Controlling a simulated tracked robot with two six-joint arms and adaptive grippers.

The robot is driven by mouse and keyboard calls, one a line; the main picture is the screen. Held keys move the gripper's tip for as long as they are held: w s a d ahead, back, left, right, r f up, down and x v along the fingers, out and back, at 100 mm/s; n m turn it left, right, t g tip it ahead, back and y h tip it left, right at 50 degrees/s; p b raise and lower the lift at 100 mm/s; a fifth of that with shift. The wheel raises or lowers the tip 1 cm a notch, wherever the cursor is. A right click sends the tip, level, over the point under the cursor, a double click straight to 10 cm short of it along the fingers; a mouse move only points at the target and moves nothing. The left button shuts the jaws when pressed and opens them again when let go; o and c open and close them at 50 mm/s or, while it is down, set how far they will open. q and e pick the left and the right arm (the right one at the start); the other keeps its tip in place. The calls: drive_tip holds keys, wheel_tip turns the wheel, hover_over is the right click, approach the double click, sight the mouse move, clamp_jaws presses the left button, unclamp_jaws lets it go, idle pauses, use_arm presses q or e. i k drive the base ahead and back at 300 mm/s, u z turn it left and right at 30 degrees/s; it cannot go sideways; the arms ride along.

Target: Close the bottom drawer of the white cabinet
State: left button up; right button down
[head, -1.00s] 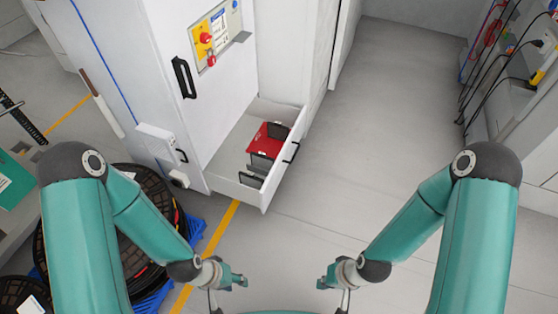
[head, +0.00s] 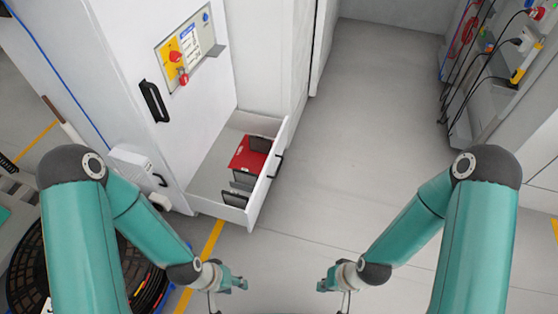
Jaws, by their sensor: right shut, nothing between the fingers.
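The white cabinet (head: 185,110) stands left of centre in the head view. Its bottom drawer (head: 211,183) is pulled out near the floor, with a dark handle (head: 278,165) on its front. A red item (head: 247,153) and several dark-framed pieces lie in it. My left gripper (head: 240,284) is below the drawer in the picture, apart from it; its finger gap is too small to tell. My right gripper (head: 323,285) is shut and empty, to the right of the left one, also apart from the drawer.
Black reels (head: 60,250) stand on the floor at lower left. A grey rack (head: 490,90) with cables and plugs stands at the right. The grey floor (head: 370,120) between cabinet and rack is clear. A yellow line (head: 213,240) runs along the floor by the drawer.

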sight(230, 150)
drive_tip(key=z, duration=0.2)
drive_tip(key=i, duration=0.6)
drive_tip(key=u, duration=1)
drive_tip(key=k, duration=0.45)
drive_tip(key=u, duration=0.35)
drive_tip(key=i, duration=0.5)
drive_tip(key=z, duration=0.1)
